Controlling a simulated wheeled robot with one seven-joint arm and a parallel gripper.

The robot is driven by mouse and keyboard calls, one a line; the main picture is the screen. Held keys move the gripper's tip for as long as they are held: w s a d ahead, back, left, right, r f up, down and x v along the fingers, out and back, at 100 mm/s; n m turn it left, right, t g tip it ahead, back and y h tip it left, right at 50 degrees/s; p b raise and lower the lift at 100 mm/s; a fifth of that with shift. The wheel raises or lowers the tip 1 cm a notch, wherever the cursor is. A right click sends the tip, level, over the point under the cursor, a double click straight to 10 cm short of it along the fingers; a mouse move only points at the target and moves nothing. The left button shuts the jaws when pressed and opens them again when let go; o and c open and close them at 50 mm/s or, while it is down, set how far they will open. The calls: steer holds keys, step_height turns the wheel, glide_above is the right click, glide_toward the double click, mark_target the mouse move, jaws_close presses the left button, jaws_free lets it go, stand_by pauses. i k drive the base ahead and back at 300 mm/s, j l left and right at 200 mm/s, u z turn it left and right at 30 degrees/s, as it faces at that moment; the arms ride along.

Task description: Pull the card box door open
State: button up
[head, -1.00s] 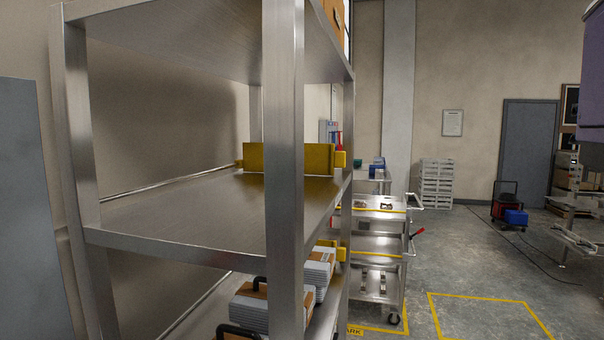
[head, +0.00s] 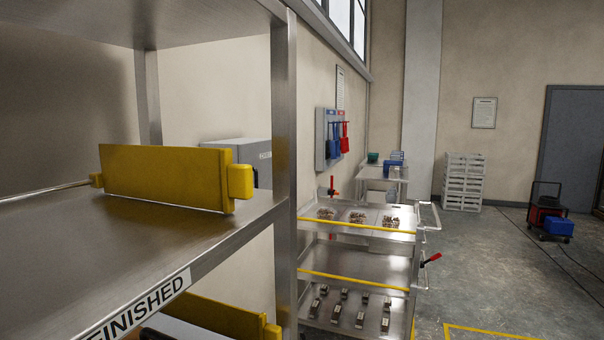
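I cannot tell for sure which thing is the card box. A grey box (head: 237,152) with a small label, too small to read, shows partly behind the shelf rack's post. A grey panel or box (head: 321,140) is fixed to the wall to its right, with blue and red items (head: 340,138) at its front. I cannot make out a door or handle on either. My gripper is not in view.
A metal shelf rack (head: 285,170) with yellow dividers (head: 165,176) and a "FINISHED" label fills the left foreground. A metal cart (head: 357,262) holding small parts stands beyond it. White crates (head: 465,182) stand at the back. Grey floor at right is largely open.

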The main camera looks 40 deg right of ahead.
mark_target(258, 154)
steer(key=l, duration=0.5)
steer(key=i+l+z, duration=0.1)
steer(key=l, duration=0.35)
steer(key=i+l, duration=0.1)
steer(key=l, duration=0.4)
steer(key=l+z, duration=0.1)
steer(key=l, duration=0.35)
steer(key=i, duration=0.05)
